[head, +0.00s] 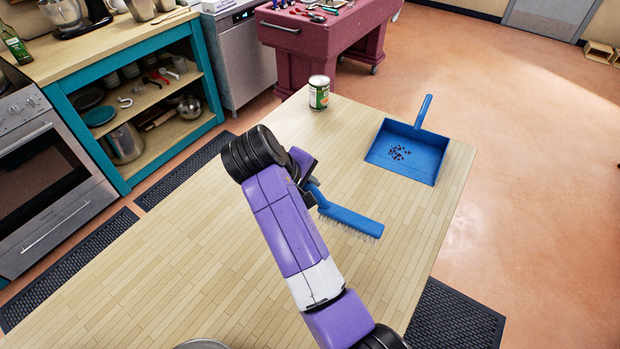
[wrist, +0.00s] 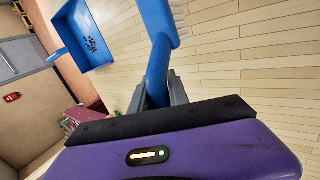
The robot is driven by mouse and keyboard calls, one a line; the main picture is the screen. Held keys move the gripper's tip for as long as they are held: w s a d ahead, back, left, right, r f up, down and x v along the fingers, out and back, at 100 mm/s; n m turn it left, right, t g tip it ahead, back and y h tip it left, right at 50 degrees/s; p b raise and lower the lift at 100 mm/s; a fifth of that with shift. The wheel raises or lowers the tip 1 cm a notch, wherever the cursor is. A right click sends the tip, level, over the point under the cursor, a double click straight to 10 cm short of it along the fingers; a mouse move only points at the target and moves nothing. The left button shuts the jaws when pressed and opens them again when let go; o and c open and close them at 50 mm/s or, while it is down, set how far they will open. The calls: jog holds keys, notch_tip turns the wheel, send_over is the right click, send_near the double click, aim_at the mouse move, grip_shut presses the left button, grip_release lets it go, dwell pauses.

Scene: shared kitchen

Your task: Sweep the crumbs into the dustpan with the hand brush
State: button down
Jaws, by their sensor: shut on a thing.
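The blue hand brush (head: 350,221) is held over the table with its pale bristles facing down. My gripper (wrist: 161,88) is shut on its handle, and the brush (wrist: 162,30) rises from between the fingers in the wrist view. In the head view my wrist hides most of the fingers. The blue dustpan (head: 408,172) lies on the table at the far right, its handle pointing away. The dark reddish crumbs (head: 399,153) lie in a cluster inside the dustpan. The dustpan also shows in the wrist view (wrist: 75,45). The brush is apart from the dustpan.
A can (head: 319,93) stands at the table's far edge. The wooden table (head: 190,250) is clear between the brush and the dustpan. The rim of a metal item (head: 202,344) shows at the bottom edge. A teal shelf unit (head: 140,100) and an oven stand at the left.

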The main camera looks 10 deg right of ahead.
jog(key=shift+f+b, duration=2.5)
jog(key=shift+b, duration=0.15)
jog(key=shift+f, duration=0.95)
jog(key=shift+p, duration=0.5)
jog(key=shift+w+d+f, duration=0.1)
jog(key=shift+w+d, duration=1.05)
jog(key=shift+w, duration=0.2)
jog(key=shift+w+d, duration=1.15)
jog(key=shift+w, duration=0.15)
